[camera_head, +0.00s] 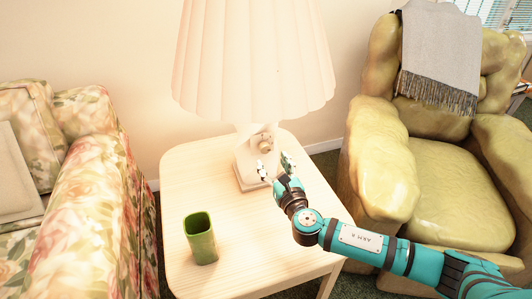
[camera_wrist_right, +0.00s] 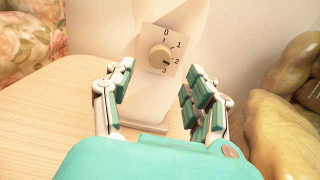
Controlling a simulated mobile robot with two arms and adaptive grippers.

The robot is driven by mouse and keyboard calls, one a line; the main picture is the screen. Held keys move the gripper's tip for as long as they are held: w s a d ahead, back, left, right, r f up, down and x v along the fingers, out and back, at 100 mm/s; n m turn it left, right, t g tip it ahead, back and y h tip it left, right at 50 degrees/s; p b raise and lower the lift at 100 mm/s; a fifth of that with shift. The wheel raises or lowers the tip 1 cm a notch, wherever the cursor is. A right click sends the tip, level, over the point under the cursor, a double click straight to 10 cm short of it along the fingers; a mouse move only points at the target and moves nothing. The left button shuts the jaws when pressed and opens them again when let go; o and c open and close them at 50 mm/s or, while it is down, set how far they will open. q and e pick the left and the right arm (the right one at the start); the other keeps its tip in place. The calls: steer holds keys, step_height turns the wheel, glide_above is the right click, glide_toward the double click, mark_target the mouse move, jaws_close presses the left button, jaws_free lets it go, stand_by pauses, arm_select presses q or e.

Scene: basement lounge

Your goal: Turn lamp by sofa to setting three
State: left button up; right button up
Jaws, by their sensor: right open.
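The lamp, with its pleated cream shade (camera_head: 254,55), stands on a pale wooden side table beside the floral sofa (camera_head: 82,190). The shade looks bright and warm. A round knob (camera_wrist_right: 159,56) sits on a square plate on the lamp base (camera_head: 248,165), marked 0, 1, 2 and 3. A dark mark shows at the knob's lower right, near the 2; the exact setting is hard to tell. My right gripper (camera_head: 275,168) is open in front of the lamp base. In the right wrist view its fingers (camera_wrist_right: 155,85) are apart, below the knob, with nothing between them. My left gripper is out of view.
A green cup (camera_head: 201,240) stands on the front left of the side table (camera_head: 183,178). A yellow-green armchair (camera_head: 445,195) with a grey throw (camera_head: 440,50) is at right. The table top between cup and lamp is clear.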

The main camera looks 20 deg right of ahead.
mark_target(266, 151)
steer(key=w, duration=0.4)
steer(key=shift+w+a+b, duration=0.1)
steer(key=shift+w+b, duration=0.25)
steer(key=shift+w, duration=0.85)
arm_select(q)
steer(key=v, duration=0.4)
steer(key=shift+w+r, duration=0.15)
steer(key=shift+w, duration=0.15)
arm_select(e)
jaws_close()
